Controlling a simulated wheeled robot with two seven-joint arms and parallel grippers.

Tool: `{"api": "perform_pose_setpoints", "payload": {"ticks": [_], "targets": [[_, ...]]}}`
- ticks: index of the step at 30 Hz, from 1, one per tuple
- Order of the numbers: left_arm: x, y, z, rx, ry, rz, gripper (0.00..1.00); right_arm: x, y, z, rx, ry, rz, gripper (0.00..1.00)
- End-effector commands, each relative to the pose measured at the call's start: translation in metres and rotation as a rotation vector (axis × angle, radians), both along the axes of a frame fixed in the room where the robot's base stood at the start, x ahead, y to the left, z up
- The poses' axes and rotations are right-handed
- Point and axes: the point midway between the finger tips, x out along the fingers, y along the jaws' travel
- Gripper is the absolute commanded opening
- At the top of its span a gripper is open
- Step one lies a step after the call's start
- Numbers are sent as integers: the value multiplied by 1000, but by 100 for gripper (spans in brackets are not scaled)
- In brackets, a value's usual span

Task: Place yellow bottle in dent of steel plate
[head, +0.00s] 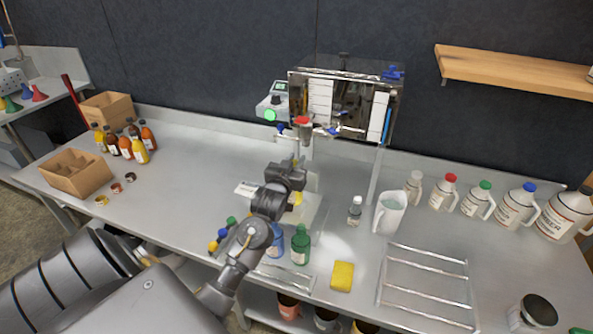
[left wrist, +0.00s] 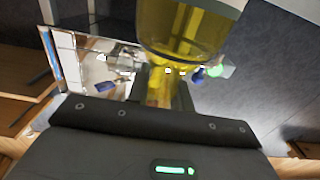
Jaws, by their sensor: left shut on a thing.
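My left gripper (head: 294,172) is shut on the yellow bottle (head: 297,197), which is mostly hidden behind the gripper in the head view. In the left wrist view, yellow shows between the dark fingers (left wrist: 160,92), and a large rounded clear body with yellow liquid (left wrist: 190,28) fills the top. The pale steel plate (head: 314,212) lies on the bench below and around the gripper, in front of the evaporator. Its dent is hidden, and I cannot tell whether the bottle touches the plate. My right gripper is in neither view.
A green bottle (head: 300,246) and a blue one (head: 273,243) stand close in front. A small clear bottle (head: 355,212) and a white pitcher (head: 390,213) are to the right.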

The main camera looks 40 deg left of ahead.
Motion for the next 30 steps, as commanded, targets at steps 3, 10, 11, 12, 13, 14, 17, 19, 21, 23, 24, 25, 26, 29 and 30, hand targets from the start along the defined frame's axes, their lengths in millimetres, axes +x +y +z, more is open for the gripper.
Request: {"api": "perform_pose_setpoints", "payload": {"ticks": [3,10,11,12,13,14,17,19,21,23,24,25,26,29,30], "targets": [[5,3,-6,1,-1,0,0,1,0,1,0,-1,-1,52],[11,6,-15,2,2,-1,0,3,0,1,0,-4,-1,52],[11,6,-19,1,3,-1,0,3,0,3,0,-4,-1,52],[11,5,-25,1,3,-1,0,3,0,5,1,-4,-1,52],[10,5,-29,1,3,-1,0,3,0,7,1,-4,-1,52],[11,5,-33,1,3,-1,0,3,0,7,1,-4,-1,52],[10,6,-42,2,1,0,0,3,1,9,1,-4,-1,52],[10,5,-44,2,0,-1,0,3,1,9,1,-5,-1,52],[10,5,-44,3,-1,-1,0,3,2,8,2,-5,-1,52],[10,5,-44,3,-1,-1,0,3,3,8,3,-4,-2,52],[10,5,-44,3,-1,-1,0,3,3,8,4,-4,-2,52],[10,5,-44,3,-1,-1,0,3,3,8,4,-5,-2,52],[10,5,-45,3,-1,-1,0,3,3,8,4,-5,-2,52],[10,5,-48,3,-1,-1,0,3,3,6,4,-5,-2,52],[10,5,-48,2,0,-1,26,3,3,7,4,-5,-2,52]]}}
